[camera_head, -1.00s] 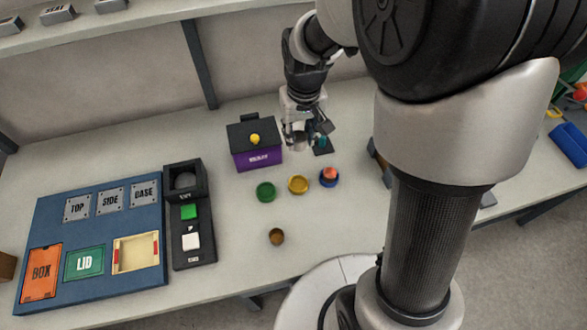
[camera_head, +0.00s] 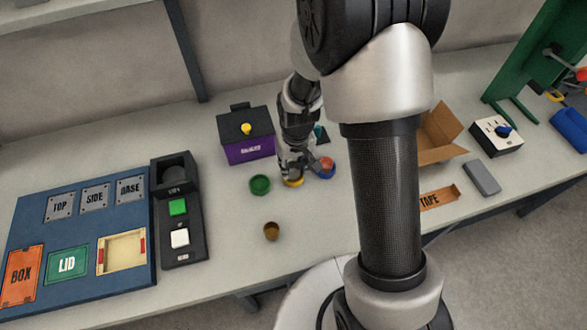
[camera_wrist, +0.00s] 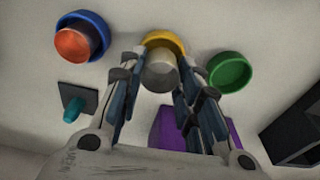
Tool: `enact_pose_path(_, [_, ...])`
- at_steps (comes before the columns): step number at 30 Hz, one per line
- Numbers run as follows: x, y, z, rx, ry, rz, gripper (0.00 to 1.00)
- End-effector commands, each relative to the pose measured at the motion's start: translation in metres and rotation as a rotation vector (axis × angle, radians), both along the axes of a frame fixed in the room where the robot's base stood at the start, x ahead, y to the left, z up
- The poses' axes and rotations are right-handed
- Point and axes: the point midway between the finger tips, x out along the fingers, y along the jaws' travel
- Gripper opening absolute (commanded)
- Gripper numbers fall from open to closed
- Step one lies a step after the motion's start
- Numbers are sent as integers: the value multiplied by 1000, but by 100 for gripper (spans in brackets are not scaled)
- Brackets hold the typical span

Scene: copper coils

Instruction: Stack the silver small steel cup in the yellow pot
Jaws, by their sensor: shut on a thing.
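My gripper (camera_wrist: 158,85) is shut on the silver small steel cup (camera_wrist: 161,70), whose sides sit between the two fingers in the wrist view. The yellow pot (camera_wrist: 163,38) is right at the cup's far end, and the cup overlaps its opening in that view. I cannot tell how deep the cup sits in the pot. In the head view my gripper (camera_head: 294,168) is directly over the yellow pot (camera_head: 293,183), which shows only as a rim below the fingers. The cup is hidden there.
A green pot (camera_head: 260,184) stands left of the yellow pot. A blue pot (camera_head: 327,174) with an orange-red cup (camera_head: 326,163) in it stands close on the right. A brown cup (camera_head: 271,231) is in front. A purple box (camera_head: 248,149) stands behind left.

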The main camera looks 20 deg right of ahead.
Motion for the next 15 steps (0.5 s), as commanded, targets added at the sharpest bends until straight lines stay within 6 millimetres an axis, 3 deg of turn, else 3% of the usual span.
enact_pose_path(1, [-1, 0, -12, 0, 3, 0, 13])
enact_pose_path(3, [0, 0, -16, 0, 1, 0, 13])
enact_pose_path(15, [0, 0, -20, 0, 0, 0, 13])
